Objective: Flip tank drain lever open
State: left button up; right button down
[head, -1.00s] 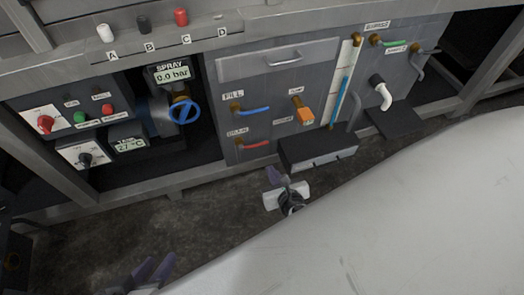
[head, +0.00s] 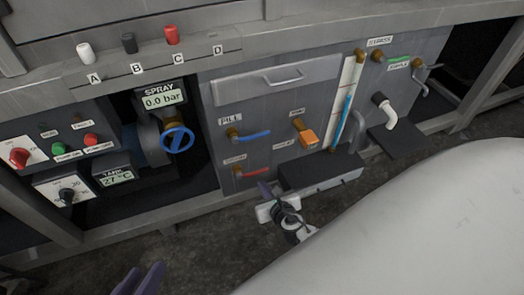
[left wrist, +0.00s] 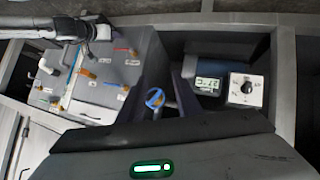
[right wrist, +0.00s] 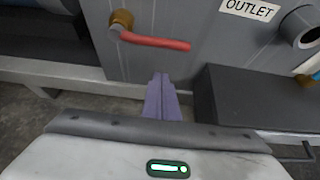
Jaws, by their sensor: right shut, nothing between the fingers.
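The drain lever (head: 255,172) is a red handle on a brass valve, low on the tank's grey front panel. It lies roughly horizontal, pointing right from its pivot. In the right wrist view the red lever (right wrist: 158,42) crosses just beyond my right gripper (right wrist: 162,80). My right gripper's purple fingers are together and empty, tips below the lever with no clear contact. In the head view my right gripper (head: 266,190) is below and near the lever's free end. My left gripper (head: 140,278) is at the bottom left, its two fingers apart, away from the panel.
A blue fill lever (head: 254,135) sits above the drain lever. A dark box (head: 318,170) juts out to the right of my right gripper. An orange handle (head: 308,137), a blue handwheel (head: 177,139) and a white outlet pipe (head: 388,112) are nearby. Open floor lies below the panel.

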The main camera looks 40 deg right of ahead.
pick_arm(q)
jog(key=shift+s+a+f+g+y+p, duration=0.1)
jog(key=shift+a+f+g+y+p, duration=0.4)
jog(key=shift+f+p, duration=0.4)
jog(key=shift+s+a+f+g+y+p, duration=0.1)
jog(key=shift+a+f+g+y+p, duration=0.15)
jog(key=shift+a+f+p, duration=0.6)
jog(key=shift+d+r+p, duration=0.25)
jog(key=shift+r+p, duration=0.05)
